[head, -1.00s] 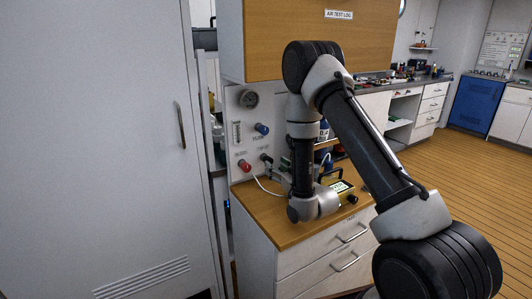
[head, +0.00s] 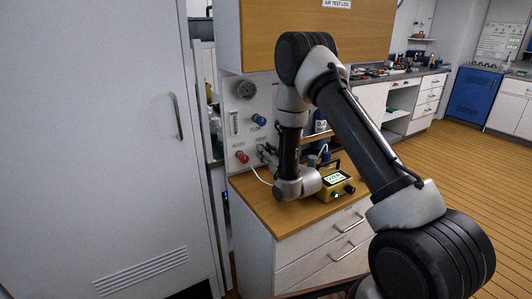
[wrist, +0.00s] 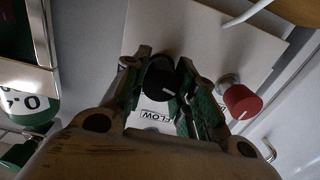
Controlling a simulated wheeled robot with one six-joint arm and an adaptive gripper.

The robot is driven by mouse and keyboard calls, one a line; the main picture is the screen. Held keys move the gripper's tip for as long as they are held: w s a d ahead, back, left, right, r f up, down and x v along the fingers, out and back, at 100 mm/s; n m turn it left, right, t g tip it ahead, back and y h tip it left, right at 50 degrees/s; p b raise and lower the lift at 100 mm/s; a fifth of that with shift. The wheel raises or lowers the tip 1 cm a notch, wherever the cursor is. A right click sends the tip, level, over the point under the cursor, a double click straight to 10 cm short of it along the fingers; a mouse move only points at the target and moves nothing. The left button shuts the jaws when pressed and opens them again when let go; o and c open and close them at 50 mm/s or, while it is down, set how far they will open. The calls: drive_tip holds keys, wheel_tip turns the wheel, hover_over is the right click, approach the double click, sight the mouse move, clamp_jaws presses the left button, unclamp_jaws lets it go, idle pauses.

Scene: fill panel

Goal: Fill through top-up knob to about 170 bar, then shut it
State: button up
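The white fill panel (head: 236,172) carries a round gauge (head: 246,90), whose needle is too small to read. A blue knob (head: 259,119) and a red knob (head: 242,157) are on it. The red knob also shows right of my gripper in the wrist view (wrist: 242,101). A FLOW label (wrist: 162,115) shows upside down between the fingers.
A yellow device (head: 336,185) with a lit screen stands on the wooden counter (head: 275,220), close to my wrist. A white hose (head: 261,177) runs from the panel to the counter. A wooden cabinet (head: 300,40) hangs above. Wooden floor is open at the right.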

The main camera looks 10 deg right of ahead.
drive_tip(key=shift+n, duration=0.6)
